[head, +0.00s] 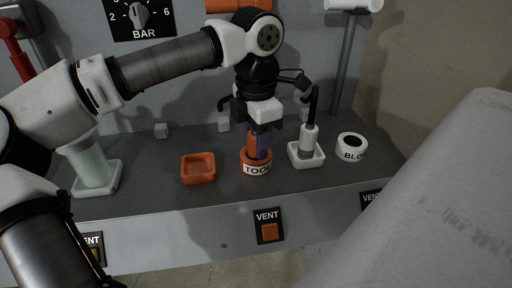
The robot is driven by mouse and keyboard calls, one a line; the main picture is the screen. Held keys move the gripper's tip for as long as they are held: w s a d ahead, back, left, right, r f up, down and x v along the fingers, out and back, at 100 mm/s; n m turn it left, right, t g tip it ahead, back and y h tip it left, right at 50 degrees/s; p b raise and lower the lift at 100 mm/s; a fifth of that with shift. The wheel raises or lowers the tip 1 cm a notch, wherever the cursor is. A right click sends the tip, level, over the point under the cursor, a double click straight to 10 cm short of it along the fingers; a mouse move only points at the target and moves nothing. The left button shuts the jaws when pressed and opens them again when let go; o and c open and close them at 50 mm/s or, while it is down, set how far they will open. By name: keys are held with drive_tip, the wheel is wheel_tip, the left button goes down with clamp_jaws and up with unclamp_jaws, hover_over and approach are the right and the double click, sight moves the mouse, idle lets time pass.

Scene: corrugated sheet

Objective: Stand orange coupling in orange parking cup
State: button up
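The orange coupling (252,143) stands roughly upright in a round orange socket (257,169) labelled TOOL. A purple part shows right beside it. My gripper (259,128) points down directly over the coupling, around or just above its upper part. My fingertips are largely hidden, so I cannot tell whether they close on it. The square orange parking cup (198,176) is to the left of the socket and looks empty.
A white coupling (309,138) stands in a square white cup (306,161), close to the right of my gripper. A round white socket (352,148) labelled BLO… is farther right. A pale green piece (90,163) stands at the left. The shelf front has VENT buttons (269,231).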

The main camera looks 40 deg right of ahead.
clamp_jaws()
drive_tip(key=shift+r, duration=0.15)
